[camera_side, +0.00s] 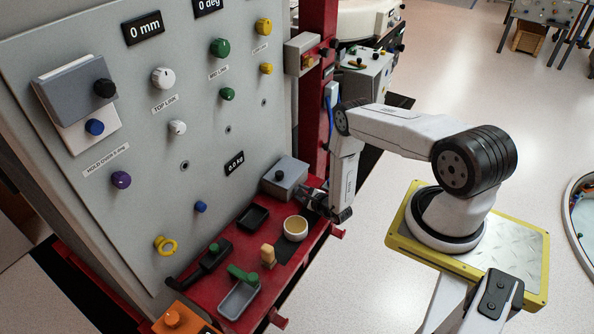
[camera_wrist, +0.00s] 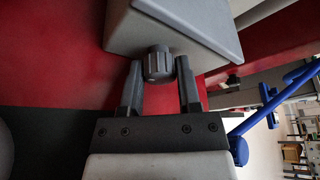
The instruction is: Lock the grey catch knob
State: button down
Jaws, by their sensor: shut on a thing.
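The grey catch knob (camera_wrist: 158,65) is a ribbed round knob on the face of a grey box (camera_wrist: 190,22) in the wrist view. My gripper (camera_wrist: 159,72) has one finger on each side of the knob and is shut on it. In the side view my gripper (camera_side: 305,193) is at the right face of the grey box (camera_side: 290,171), which stands at the far end of the red shelf. The catch knob is not clear there, being small and behind the fingers. A small dark knob shows on the box's front.
The red shelf (camera_side: 268,240) also holds a white bowl (camera_side: 295,228), a black tray (camera_side: 253,217), a yellow-tan block (camera_side: 268,255) and a grey tray (camera_side: 239,300). The grey panel (camera_side: 195,190) with several coloured knobs rises behind. A blue bar (camera_wrist: 275,100) is at the wrist view's right.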

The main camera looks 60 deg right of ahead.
dwell(0.4)
jog(key=c, duration=0.6)
grip_release()
jog(key=shift+s, duration=0.15)
jog(key=shift+v, duration=3.8)
jog(key=shift+a, duration=0.1)
